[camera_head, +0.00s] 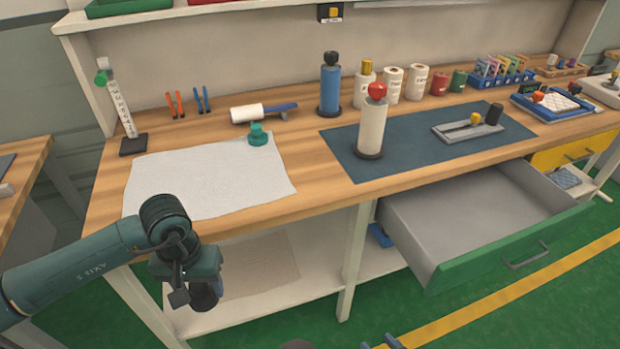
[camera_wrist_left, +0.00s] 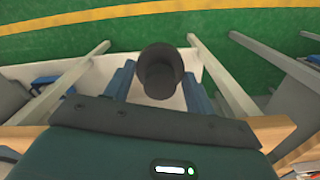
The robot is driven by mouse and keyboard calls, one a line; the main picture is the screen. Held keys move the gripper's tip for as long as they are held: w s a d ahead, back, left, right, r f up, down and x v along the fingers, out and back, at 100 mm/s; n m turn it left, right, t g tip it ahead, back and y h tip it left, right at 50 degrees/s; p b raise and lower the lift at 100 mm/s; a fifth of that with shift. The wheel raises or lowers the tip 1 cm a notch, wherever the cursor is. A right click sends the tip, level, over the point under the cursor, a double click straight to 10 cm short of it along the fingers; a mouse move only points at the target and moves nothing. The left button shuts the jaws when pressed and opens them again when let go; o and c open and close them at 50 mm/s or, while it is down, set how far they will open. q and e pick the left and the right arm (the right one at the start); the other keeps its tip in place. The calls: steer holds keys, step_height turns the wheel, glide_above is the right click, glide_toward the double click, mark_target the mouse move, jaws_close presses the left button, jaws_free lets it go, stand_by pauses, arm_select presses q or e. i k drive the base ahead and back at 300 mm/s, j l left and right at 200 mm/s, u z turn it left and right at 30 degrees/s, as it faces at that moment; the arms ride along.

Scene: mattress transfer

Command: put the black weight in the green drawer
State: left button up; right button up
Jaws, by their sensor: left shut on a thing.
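The black weight (camera_wrist_left: 160,72) is a dark round piece between the two blue fingers of my left gripper (camera_wrist_left: 160,95), which is shut on it. In the head view my left gripper (camera_head: 203,284) hangs in front of the workbench's front edge at left, with the weight (camera_head: 204,296) below it, partly hidden. The green drawer (camera_head: 515,247) is pulled out at right, with a grey, empty inside; the left gripper is well left of it. Two blue fingertips of my right gripper (camera_head: 380,344) show apart at the bottom edge, with nothing seen between them.
A white cloth (camera_head: 205,180) with a teal-topped item lies on the bench. A dark mat (camera_head: 400,150) carries a red-topped cylinder (camera_head: 372,125) and a grey holder (camera_head: 465,132).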

mark_target(502, 207)
steer(key=i+l+z, duration=0.1)
steer(key=l, duration=0.35)
steer(key=i+l, duration=0.15)
steer(key=l, duration=0.25)
steer(key=i+l+z, duration=0.15)
steer(key=l, duration=0.3)
steer(key=i+l, duration=0.1)
steer(key=l, duration=0.3)
steer(key=i+l+z, duration=0.15)
steer(key=l, duration=0.25)
steer(key=i+l, duration=0.15)
steer(key=l, duration=0.25)
steer(key=i+l+z, duration=0.15)
steer(key=l, duration=0.25)
